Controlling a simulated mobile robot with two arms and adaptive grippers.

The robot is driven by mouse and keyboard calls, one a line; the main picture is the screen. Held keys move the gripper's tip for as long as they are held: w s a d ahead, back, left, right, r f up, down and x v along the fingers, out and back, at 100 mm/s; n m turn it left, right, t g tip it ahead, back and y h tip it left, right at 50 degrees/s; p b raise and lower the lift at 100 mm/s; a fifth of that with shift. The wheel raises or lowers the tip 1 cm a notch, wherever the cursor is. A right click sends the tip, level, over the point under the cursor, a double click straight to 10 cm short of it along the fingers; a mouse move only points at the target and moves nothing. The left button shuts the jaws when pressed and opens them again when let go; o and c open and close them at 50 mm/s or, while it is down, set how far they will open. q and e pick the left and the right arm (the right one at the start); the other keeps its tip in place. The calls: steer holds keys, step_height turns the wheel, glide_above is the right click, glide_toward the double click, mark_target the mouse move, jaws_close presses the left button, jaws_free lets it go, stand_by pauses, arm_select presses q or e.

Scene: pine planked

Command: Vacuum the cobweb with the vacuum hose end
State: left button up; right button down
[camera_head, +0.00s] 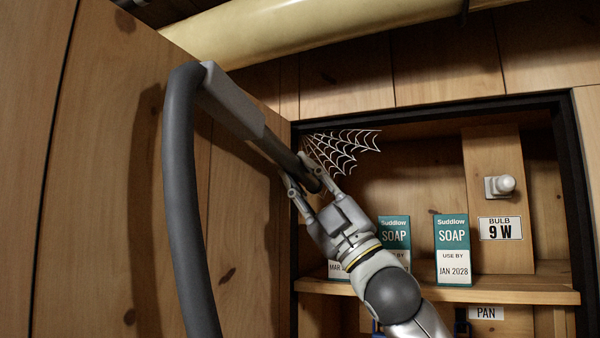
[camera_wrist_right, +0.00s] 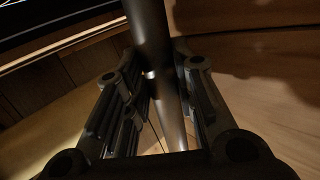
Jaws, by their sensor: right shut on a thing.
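A white cobweb (camera_head: 342,146) hangs in the upper left corner of the dark-framed shelf opening in the head view. The grey vacuum hose (camera_head: 182,200) rises from below, bends over and runs into a straight grey end piece (camera_head: 232,101) that slopes down to the right. My right gripper (camera_head: 305,190) is shut on the tube of this hose end, just below and left of the web. The tube also shows between the fingers in the right wrist view (camera_wrist_right: 152,50). The tube's tip lies by the web's lower left part; whether it touches is unclear. My left gripper is out of view.
Soap boxes (camera_head: 453,250) stand on the wooden shelf (camera_head: 500,290) behind my right arm. A thick yellowish pipe (camera_head: 300,30) crosses overhead. A plank wall (camera_head: 100,190) stands at left.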

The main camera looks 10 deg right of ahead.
steer(key=shift+w+d, duration=0.2)
steer(key=shift+w, duration=0.25)
steer(key=shift+s+r+p, duration=0.15)
steer(key=shift+r+p, duration=0.7)
steer(key=shift+r, duration=0.15)
steer(key=shift+r+p, duration=0.85)
steer(key=shift+r, duration=0.4)
steer(key=shift+s+d+b, duration=0.75)
steer(key=shift+s+d, duration=0.6)
steer(key=shift+d, duration=0.75)
steer(key=shift+a+f+p+x, duration=0.1)
steer(key=shift+a+p+x, duration=0.15)
steer(key=shift+p+x, duration=0.75)
steer(key=shift+a+f+p+x, duration=0.1)
steer(key=shift+a+p+x, duration=0.15)
steer(key=shift+p+x, duration=0.75)
steer(key=shift+a+f+p+x, duration=0.1)
steer(key=shift+a+p+x, duration=0.1)
steer(key=shift+p+x, duration=0.75)
steer(key=s+d+b, duration=0.1)
steer(key=s+d, duration=0.4)
steer(key=d, duration=0.3)
steer(key=shift+s, duration=0.25)
